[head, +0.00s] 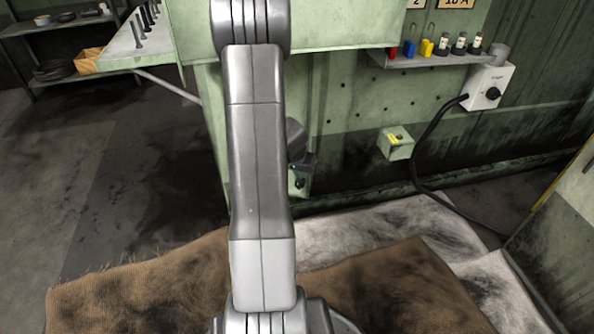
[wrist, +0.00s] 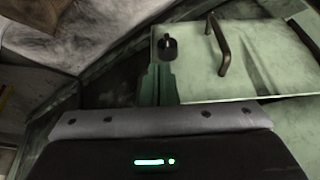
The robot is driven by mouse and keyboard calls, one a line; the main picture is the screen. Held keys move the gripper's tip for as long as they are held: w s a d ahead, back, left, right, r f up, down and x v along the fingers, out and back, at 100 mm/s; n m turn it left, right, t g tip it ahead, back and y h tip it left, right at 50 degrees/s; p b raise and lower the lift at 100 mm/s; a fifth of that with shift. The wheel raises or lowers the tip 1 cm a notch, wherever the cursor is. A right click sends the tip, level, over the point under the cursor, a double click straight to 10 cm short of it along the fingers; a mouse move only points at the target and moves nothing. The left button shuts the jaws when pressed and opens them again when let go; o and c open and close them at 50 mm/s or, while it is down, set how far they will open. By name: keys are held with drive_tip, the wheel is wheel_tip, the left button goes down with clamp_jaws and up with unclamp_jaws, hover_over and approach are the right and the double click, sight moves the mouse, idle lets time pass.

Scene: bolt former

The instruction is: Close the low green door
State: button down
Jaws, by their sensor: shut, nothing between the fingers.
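The low green door (wrist: 198,73) is the pale green panel in the wrist view, with a bar handle (wrist: 220,45) and a small black knob (wrist: 168,46). How far it stands open cannot be told from this angle. My gripper (wrist: 158,72) shows as dark green fingers, shut and empty, overlapping the panel's left edge near the knob. Whether they touch it is unclear.
A small green box with a yellow top (head: 397,143) and a white switch box (head: 488,87) with a black cable are on the machine's right. A shelf (head: 435,61) holds coloured items. Brown cloth (head: 150,285) and stained white sheeting (head: 370,230) cover the floor in front.

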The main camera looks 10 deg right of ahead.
drive_tip(key=shift+w+d+f+p, duration=0.1)
drive_tip(key=shift+w+d+p, duration=0.25)
drive_tip(key=shift+w+p, duration=0.3)
drive_tip(key=shift+w+d+f+p, duration=0.15)
drive_tip(key=shift+w+d+p, duration=0.15)
drive_tip(key=shift+w+p, duration=0.3)
drive_tip(key=shift+w+d+f+p, duration=0.1)
drive_tip(key=shift+w+d+p, duration=0.25)
drive_tip(key=shift+w+p, duration=0.3)
drive_tip(key=shift+w+r, duration=0.1)
